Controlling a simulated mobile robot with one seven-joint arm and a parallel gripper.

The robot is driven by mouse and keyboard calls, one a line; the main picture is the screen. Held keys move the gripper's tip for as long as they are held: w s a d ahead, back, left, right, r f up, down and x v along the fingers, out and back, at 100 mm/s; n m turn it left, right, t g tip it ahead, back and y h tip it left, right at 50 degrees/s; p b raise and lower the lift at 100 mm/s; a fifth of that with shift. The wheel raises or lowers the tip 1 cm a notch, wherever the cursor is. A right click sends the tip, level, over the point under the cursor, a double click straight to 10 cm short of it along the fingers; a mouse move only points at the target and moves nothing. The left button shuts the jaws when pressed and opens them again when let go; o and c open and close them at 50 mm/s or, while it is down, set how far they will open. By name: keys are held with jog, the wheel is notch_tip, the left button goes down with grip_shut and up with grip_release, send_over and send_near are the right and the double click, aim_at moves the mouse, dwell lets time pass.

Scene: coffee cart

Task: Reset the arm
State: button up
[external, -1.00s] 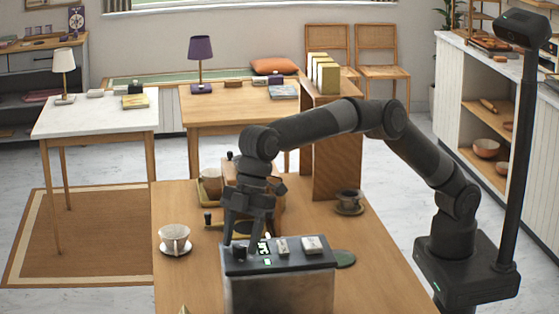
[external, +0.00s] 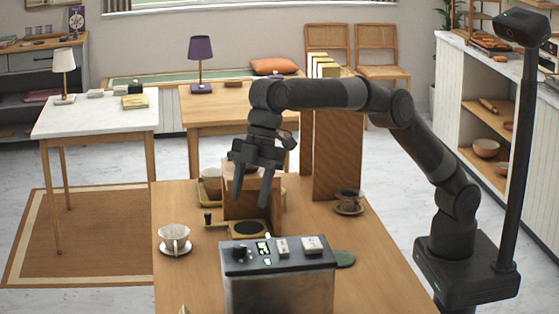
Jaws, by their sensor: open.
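My gripper (external: 252,203) hangs from my raised arm with its fingers pointing down. Its two fingers are apart and nothing is between them. It is above the wooden table, behind the dark machine (external: 277,255) and in front of a wooden box (external: 238,207). The machine has a knob (external: 240,252), a small lit display and two light switches on its top. The gripper is clear of the machine.
A white cup on a saucer (external: 174,240) stands at the table's left. A yellow tray with a dark disc (external: 250,229) lies below my gripper. The table's right side is mostly clear.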

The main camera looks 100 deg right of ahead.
jog(key=s+d+r+m+t+h, duration=0.1)
jog(key=s+d+r+m, duration=0.1)
jog(key=s+d, duration=0.8)
jog(key=s+d+r+m+t+h, duration=0.1)
jog(key=s+d+r+m+h, duration=0.1)
jog(key=s+d, duration=0.75)
jog(key=s+d+f+m, duration=0.3)
jog(key=s+d+f, duration=0.4)
jog(key=s, duration=0.4)
jog(key=s+d+f+m, duration=0.2)
jog(key=s+d+f, duration=0.5)
jog(key=s, duration=0.4)
jog(key=shift+s+f+m+t, duration=0.25)
jog(key=shift+f+m+t, duration=0.05)
jog(key=shift+f+m, duration=0.1)
